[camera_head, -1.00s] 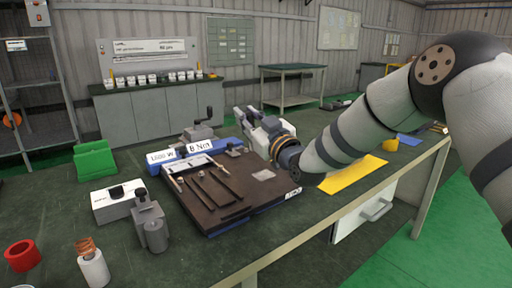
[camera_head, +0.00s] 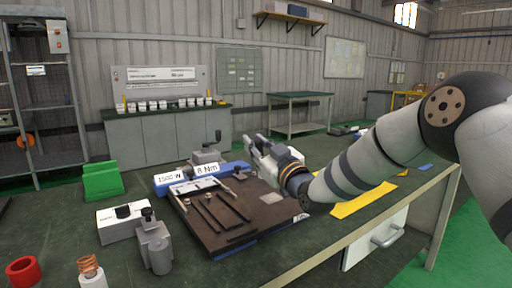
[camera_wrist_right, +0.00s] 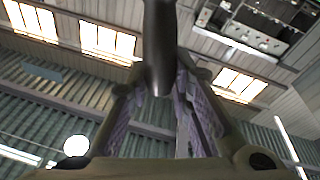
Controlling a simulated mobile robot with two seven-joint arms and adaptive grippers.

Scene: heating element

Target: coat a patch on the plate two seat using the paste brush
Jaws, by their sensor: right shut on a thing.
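I cannot tell which part is the plate two seat. My right gripper (camera_head: 255,147) is over the plate's far right side, pointing away to the upper left. In the right wrist view its fingers (camera_wrist_right: 165,95) are shut on a dark rounded rod, which seems to be the paste brush (camera_wrist_right: 158,45). The brush's tip is not clear in the head view. My left gripper is out of view.
A blue block with labels (camera_head: 180,179) sits behind the plate. A white box (camera_head: 118,222) and a grey clamp-like piece (camera_head: 155,247) stand left. A yellow strip (camera_head: 362,201) lies right.

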